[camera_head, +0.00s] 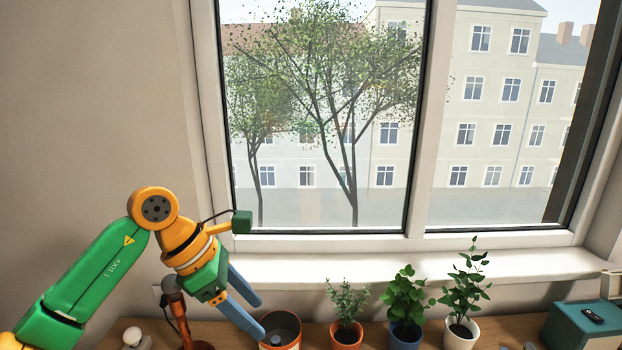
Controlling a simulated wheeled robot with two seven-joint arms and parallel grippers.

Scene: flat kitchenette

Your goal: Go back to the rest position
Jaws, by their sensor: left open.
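My left gripper (259,318) comes in from the left on its green and orange arm. Its two blue fingers are apart and point down to the right. Nothing shows between them. The lower finger's tip appears close to the left rim of an orange pot (281,333) with a dark inside. I cannot tell whether they touch. My right gripper is out of view.
Potted plants stand right of the orange pot: one in an orange pot (346,334), one in a blue pot (406,335), one in a white pot (461,334). A teal box (582,327) is at right. The window sill (400,268) runs behind the wooden surface.

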